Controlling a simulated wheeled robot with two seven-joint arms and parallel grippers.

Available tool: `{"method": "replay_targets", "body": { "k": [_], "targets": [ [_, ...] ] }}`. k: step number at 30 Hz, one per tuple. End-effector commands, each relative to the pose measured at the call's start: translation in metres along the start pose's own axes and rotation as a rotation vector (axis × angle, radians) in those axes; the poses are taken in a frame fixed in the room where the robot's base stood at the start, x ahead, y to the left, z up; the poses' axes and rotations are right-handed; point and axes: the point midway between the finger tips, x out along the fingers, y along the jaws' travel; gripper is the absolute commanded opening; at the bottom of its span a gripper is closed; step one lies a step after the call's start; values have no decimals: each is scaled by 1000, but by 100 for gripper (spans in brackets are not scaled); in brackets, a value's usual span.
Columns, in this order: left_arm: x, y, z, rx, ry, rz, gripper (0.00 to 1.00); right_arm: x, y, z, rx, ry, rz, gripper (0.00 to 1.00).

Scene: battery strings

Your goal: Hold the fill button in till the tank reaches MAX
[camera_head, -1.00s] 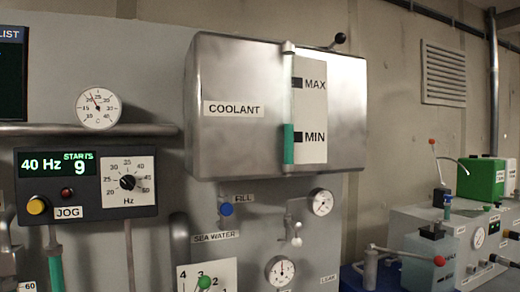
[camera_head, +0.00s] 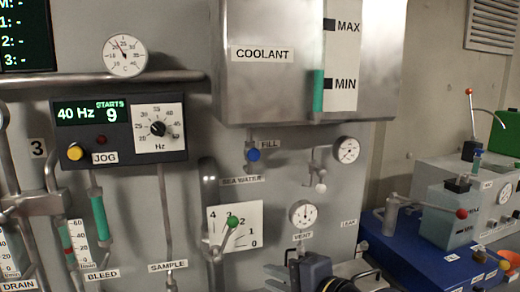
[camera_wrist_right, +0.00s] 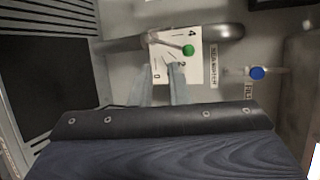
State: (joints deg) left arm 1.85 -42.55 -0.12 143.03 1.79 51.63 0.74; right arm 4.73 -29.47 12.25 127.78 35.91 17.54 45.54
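The blue FILL button (camera_head: 253,155) sits on the grey panel under the silver COOLANT tank (camera_head: 240,85). It also shows in the right wrist view (camera_wrist_right: 257,73), to the right of the fingers. The tank's sight gauge has a green column (camera_head: 318,90) whose top stands a little above the MIN mark and well below MAX. My right gripper (camera_head: 287,268) is at the bottom of the head view, below the button and apart from it. In the right wrist view its two pale fingers (camera_wrist_right: 162,80) are apart with nothing between them. My left gripper is not in view.
A green-knobbed lever (camera_head: 232,222) on a numbered plate is left of and below the button. A white-ended valve (camera_head: 320,187) and a round gauge (camera_head: 347,150) are to its right. The JOG box (camera_head: 120,135) is at left.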

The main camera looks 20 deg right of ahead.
Motion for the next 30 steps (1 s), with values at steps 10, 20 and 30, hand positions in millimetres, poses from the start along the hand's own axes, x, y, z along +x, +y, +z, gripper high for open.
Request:
{"method": "replay_targets", "body": {
  "k": [10, 20, 30],
  "targets": [
    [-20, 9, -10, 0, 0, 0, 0, 21, -154, -34, 1192, 45, -471, 0],
    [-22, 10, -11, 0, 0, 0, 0, 22, -168, -46, 1460, 44, -560, 0],
    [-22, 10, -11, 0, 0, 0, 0, 29, -169, -49, 1456, 45, -556, 0]
  ]
}}
